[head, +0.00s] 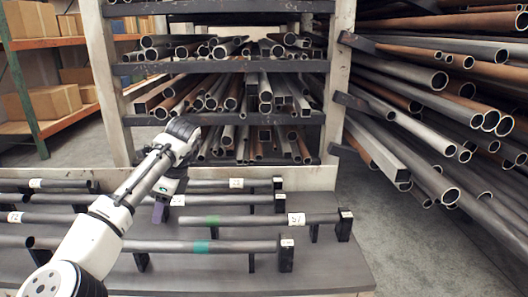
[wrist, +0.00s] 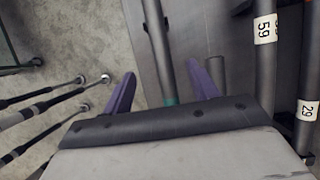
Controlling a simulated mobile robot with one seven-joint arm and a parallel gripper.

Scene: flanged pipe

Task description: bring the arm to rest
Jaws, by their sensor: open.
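My gripper (head: 160,208) is at the end of my white arm, over the far middle of the dark table (head: 330,275) in the head view. In the wrist view its two purple fingers (wrist: 162,72) stand wide apart. A grey pipe with a teal band (wrist: 155,40) shows between them in that view, and I cannot tell how far below them it lies. No pipe is visibly clamped. In the head view a teal-banded pipe (head: 235,247) lies at the front and a green-banded pipe (head: 255,219) lies behind it, both on black supports.
Several more labelled pipes (head: 50,184) lie on the table's left and far side. A rack of stacked pipes (head: 228,66) stands behind, and long pipes (head: 425,75) jut out at right. Shelves with cardboard boxes (head: 45,103) stand at left. Grey floor (head: 400,240) is open at right.

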